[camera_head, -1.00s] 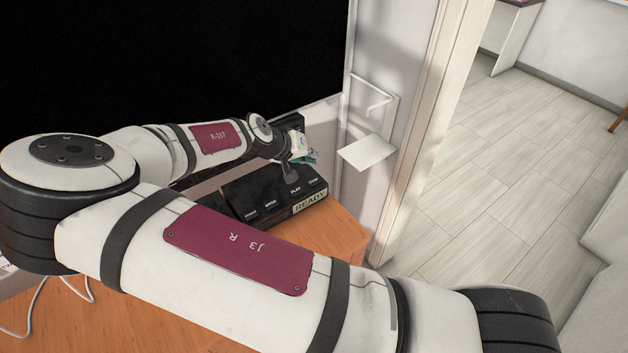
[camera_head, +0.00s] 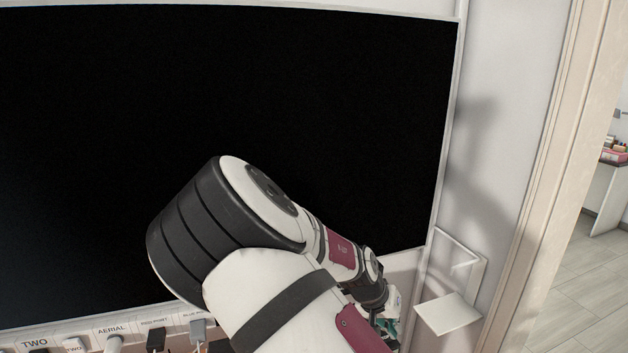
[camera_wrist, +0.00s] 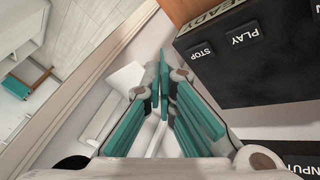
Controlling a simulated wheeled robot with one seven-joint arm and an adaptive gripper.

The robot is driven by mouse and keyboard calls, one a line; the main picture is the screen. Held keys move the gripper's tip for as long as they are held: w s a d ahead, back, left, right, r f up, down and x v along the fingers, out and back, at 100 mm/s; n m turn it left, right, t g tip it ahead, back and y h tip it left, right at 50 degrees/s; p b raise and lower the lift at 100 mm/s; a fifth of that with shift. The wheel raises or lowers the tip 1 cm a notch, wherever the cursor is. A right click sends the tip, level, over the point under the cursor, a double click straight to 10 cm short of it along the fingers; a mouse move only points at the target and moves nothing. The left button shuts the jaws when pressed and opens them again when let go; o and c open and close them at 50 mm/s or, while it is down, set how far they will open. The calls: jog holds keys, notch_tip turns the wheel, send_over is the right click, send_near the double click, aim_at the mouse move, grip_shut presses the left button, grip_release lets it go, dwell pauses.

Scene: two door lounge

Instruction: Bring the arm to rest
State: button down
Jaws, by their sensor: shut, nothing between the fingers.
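My arm reaches forward across the head view, bent at a large dark-banded joint. My gripper (camera_wrist: 164,90) fills the middle of the wrist view, its teal-lined fingers closed together at the tips with nothing between them. In the head view my gripper (camera_head: 388,325) is small and partly cut off by my arm, low and left of a white wall bracket. In the wrist view a black player box (camera_wrist: 255,65) with PLAY and STOP buttons lies to the right of the fingers, apart from them as far as I can tell.
A big black screen (camera_head: 230,110) stands behind my arm. The white wall bracket with a small shelf (camera_head: 448,313) is right of my gripper. A door frame (camera_head: 555,150) opens onto a tiled floor at right. Labelled plugs (camera_head: 112,343) line the bottom left edge.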

jog(key=s+a+r+n+y, duration=0.15)
jog(key=s+r+y, duration=0.25)
jog(key=s+r, duration=0.4)
jog(key=s+a+r+y, duration=0.2)
jog(key=s+r+y, duration=0.3)
jog(key=r, duration=0.6)
jog(key=s+d+r+n+t+h, duration=0.1)
jog(key=s+r, duration=0.3)
jog(key=s, duration=0.3)
jog(key=s+d+r+n+t+h, duration=0.1)
jog(key=s+d+r+h, duration=0.1)
jog(key=s+r, duration=0.3)
jog(key=s, duration=0.3)
jog(key=shift+s+d+r+n+t+h, duration=0.2)
jog(key=shift+d+n+t+h, duration=0.1)
jog(key=shift+n+t, duration=0.1)
